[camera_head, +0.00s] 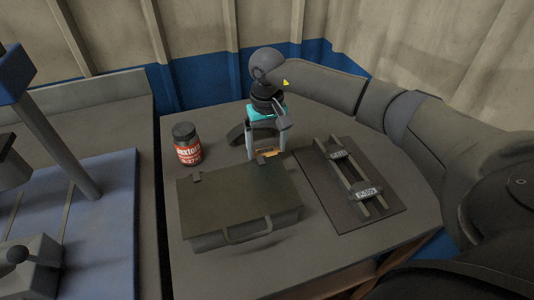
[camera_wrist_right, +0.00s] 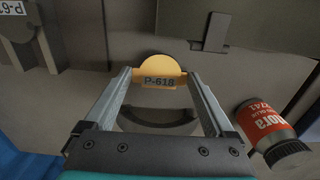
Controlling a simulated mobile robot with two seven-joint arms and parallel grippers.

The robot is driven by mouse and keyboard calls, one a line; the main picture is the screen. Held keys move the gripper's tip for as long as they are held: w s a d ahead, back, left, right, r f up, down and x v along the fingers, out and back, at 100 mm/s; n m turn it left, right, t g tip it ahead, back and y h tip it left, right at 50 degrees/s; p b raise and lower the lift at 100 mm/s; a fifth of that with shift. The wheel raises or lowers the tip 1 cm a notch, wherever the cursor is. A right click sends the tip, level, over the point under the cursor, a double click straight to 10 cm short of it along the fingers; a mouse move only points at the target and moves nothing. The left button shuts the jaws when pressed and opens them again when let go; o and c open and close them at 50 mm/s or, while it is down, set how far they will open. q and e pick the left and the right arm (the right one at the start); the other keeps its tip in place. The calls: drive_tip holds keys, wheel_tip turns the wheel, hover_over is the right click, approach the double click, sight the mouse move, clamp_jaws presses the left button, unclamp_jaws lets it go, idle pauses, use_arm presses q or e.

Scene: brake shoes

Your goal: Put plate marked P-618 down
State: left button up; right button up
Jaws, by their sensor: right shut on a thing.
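The plate marked P-618 is a yellow-orange piece with a rounded tab and a dark label, seen in the right wrist view (camera_wrist_right: 160,72). My right gripper (camera_wrist_right: 160,78) is shut on it, one finger at each end. In the head view the plate (camera_head: 268,153) shows as a small orange patch between the fingertips of my right gripper (camera_head: 266,156), just behind the olive case. I cannot tell whether the plate touches the table or the case. My left gripper is not in view.
The closed olive case (camera_head: 235,200) lies at the table's front. A red-labelled jar (camera_head: 187,148) stands left. A dark curved piece (camera_wrist_right: 158,122) lies behind the plate. A dark board (camera_head: 318,178) at right carries two rails with labelled plates (camera_head: 368,193).

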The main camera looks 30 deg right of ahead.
sight(267, 154)
wheel_tip(267, 154, down, 3)
drive_tip(key=shift+r, duration=0.15)
drive_tip(key=shift+f+b, duration=0.35)
drive_tip(key=shift+b, duration=0.2)
drive_tip(key=o, duration=1.2)
drive_tip(key=shift+s, duration=0.1)
drive_tip(key=shift+o, duration=0.3)
